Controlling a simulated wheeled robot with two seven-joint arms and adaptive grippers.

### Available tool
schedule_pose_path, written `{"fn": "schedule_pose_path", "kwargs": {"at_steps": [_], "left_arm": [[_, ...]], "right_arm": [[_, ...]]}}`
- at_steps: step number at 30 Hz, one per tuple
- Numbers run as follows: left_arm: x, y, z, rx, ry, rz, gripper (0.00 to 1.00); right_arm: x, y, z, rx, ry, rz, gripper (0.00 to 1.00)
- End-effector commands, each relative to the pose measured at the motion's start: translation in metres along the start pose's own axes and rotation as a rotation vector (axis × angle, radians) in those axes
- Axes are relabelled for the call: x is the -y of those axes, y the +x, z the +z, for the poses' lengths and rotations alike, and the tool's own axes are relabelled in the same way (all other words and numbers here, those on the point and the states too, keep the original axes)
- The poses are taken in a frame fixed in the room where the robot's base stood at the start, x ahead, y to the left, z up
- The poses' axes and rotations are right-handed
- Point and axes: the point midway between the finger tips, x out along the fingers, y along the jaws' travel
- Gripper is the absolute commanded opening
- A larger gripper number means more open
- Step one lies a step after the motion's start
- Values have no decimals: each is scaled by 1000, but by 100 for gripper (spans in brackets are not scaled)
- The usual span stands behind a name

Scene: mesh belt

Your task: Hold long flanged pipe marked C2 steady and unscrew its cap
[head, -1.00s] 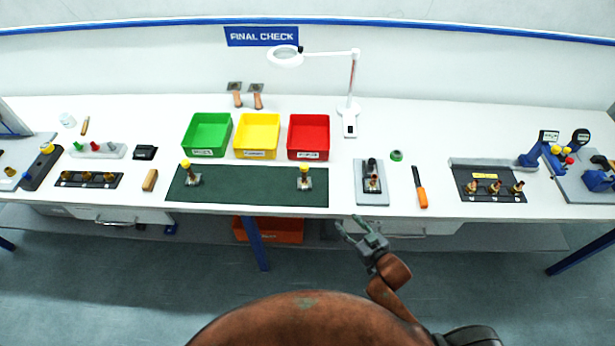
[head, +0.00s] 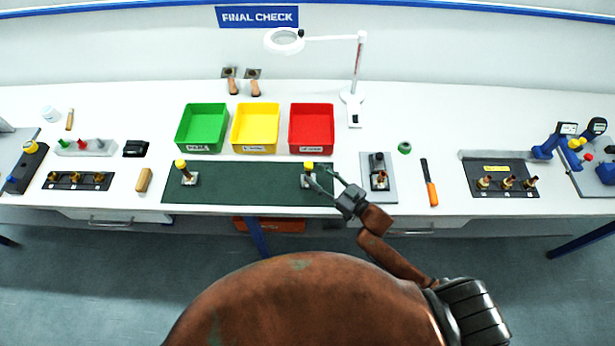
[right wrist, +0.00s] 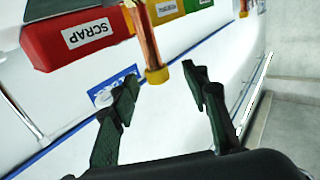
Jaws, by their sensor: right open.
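Two upright pipes with yellow caps stand in small holders on the dark green mat (head: 245,184). One is at the left (head: 187,174), the other at the right (head: 308,170). No C2 mark is legible, so I cannot tell which pipe bears it. My right gripper (head: 318,175) is open beside the right pipe, its fingers pointing at the yellow cap. In the right wrist view, the copper pipe (right wrist: 146,38) and its yellow cap (right wrist: 157,76) show between and beyond the open fingers (right wrist: 163,80). I cannot tell whether they touch. My left gripper is out of view.
Green (head: 202,125), yellow (head: 255,127) and red (head: 311,127) bins stand behind the mat. A grey plate with a dark fixture (head: 379,172) lies right of my gripper, then an orange-handled tool (head: 431,188). A magnifier lamp (head: 352,97) stands behind.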

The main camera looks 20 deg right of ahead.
Motion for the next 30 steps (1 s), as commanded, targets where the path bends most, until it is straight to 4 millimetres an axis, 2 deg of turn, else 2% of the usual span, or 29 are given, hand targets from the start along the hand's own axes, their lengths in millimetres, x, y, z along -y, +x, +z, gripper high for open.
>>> {"fn": "schedule_pose_path", "kwargs": {"at_steps": [4,9,14,18,30], "left_arm": [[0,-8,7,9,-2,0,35],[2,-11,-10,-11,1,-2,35],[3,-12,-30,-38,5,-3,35],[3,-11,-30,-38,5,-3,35],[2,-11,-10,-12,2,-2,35]], "right_arm": [[-3,22,-2,-1,0,1,42],[-3,43,0,-1,0,1,42],[-2,48,1,1,0,0,42],[-2,48,1,1,0,-1,42],[-2,48,1,1,-1,-2,15]]}}
